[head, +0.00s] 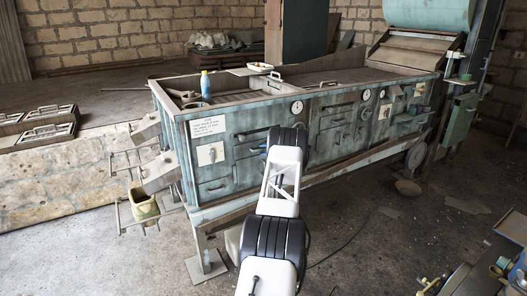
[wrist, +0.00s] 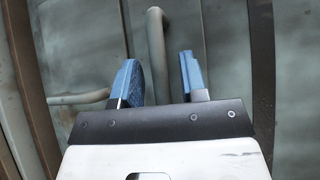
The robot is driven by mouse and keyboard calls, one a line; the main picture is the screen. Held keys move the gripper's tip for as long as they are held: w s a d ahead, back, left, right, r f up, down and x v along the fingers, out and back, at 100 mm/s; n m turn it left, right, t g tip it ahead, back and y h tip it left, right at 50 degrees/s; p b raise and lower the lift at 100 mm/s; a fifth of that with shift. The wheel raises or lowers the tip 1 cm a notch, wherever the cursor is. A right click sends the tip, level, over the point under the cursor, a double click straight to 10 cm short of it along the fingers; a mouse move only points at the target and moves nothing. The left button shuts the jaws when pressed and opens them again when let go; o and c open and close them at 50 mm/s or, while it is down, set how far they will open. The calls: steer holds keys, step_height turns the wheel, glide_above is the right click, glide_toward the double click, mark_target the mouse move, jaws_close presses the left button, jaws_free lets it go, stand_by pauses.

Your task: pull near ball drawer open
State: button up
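In the head view, the green-grey bench front carries several drawers, including one with a white plate and knob (head: 210,154) at the near left end, one below it (head: 216,187) and a wide one (head: 255,134). I cannot tell for sure which is the near ball drawer; these look shut. My gripper (wrist: 158,58) is in front of the bench face, mostly hidden behind my arm in the head view. In the wrist view its two blue fingers are apart. A grey bar handle (wrist: 157,40) shows in the gap between them; contact cannot be told. Its lower end is hidden.
Another bar handle (wrist: 80,98) lies left of the fingers in the wrist view. A blue bottle (head: 205,86) stands on the bench top. Levers and a yellowish bucket (head: 144,206) stick out at the bench's left end. The floor (head: 370,245) right of my arm is mostly clear.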

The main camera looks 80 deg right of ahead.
jaws_close()
steer(key=shift+s, duration=0.1)
steer(key=s+a, duration=0.8)
stand_by(0.7)
steer(key=shift+s, duration=0.1)
steer(key=shift+o, duration=0.5)
jaws_free()
steer(key=s+r, duration=0.1)
steer(key=s, duration=0.6)
steer(key=shift+s, duration=0.35)
